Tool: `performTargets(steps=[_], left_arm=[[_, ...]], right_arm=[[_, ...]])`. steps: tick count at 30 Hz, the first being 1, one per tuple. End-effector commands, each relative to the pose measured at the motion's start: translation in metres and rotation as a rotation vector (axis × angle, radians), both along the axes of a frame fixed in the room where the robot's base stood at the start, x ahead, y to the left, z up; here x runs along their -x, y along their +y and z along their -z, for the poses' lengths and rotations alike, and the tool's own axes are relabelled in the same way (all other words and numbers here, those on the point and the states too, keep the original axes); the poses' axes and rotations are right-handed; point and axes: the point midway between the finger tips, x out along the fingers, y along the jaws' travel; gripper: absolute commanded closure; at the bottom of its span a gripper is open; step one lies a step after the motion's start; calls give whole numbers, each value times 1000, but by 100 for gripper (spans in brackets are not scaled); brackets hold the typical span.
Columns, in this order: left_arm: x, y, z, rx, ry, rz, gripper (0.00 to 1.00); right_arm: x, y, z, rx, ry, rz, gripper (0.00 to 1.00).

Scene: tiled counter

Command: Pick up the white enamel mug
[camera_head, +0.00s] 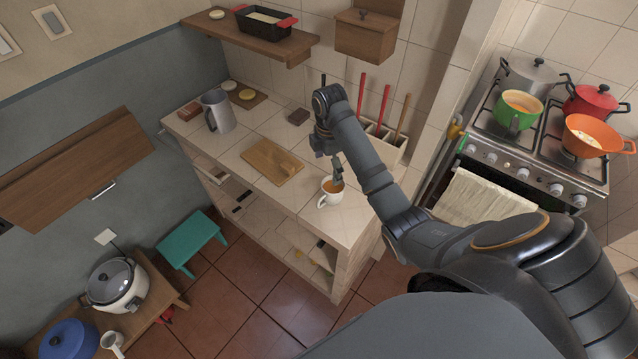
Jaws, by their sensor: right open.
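The white enamel mug (327,198) stands upright near the front right of the tiled counter. Its handle points to the left and front, and its inside looks orange-brown. My right gripper (337,174) points down at the mug from above and behind, with its fingertips at the rim. The jaws are open. Part of the mug's far rim is hidden by the fingers, and I cannot tell whether they touch it. My left gripper is not in view.
A wooden board (271,161) and a grey metal pitcher (217,112) are on the counter to the left. A holder with red-handled tools (385,143) stands behind my right arm. The stove (520,155) holds several pots. The counter's front edge is close to the mug.

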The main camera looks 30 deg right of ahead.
Motion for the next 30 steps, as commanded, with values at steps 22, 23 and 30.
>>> performTargets(steps=[22, 23, 30], left_arm=[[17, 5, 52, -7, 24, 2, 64], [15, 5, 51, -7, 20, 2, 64], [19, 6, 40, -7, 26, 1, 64]], right_arm=[[1, -4, 56, -3, 6, -16, 6], [2, -5, 60, -3, 9, -15, 6], [3, -11, 97, -3, 7, -15, 6]])
